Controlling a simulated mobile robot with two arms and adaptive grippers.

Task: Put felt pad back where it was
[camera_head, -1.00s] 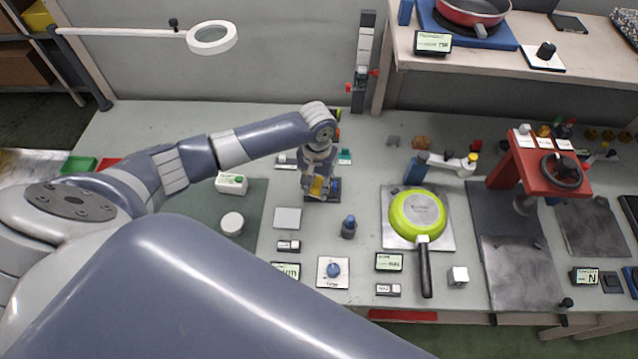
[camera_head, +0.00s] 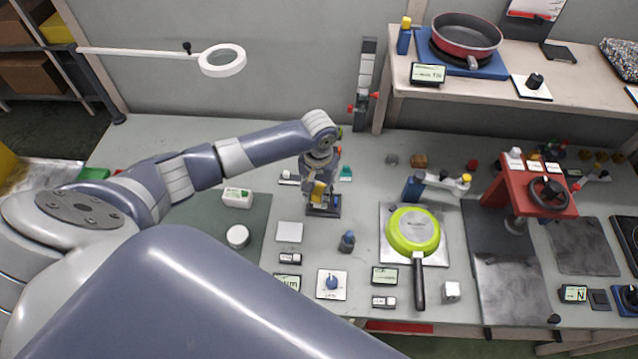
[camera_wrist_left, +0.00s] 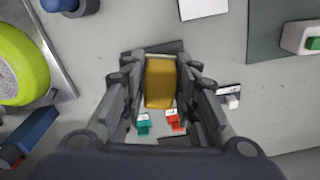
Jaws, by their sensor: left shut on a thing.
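An ochre block (camera_wrist_left: 160,84), which I take to be the felt pad, is between the fingers of my left gripper (camera_wrist_left: 162,90) in the left wrist view. The fingers are shut on its two sides. In the head view my left gripper (camera_head: 320,194) points down over a small dark tray (camera_head: 326,211) on the bench. The tray's dark edge also shows behind the block in the left wrist view. I cannot tell whether the block touches the tray. My right gripper is not in view.
A green pan (camera_head: 413,230) lies on a metal plate right of the gripper. Teal (camera_wrist_left: 143,124) and red (camera_wrist_left: 175,121) clips lie beside the block. A red press (camera_head: 530,185) stands farther right.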

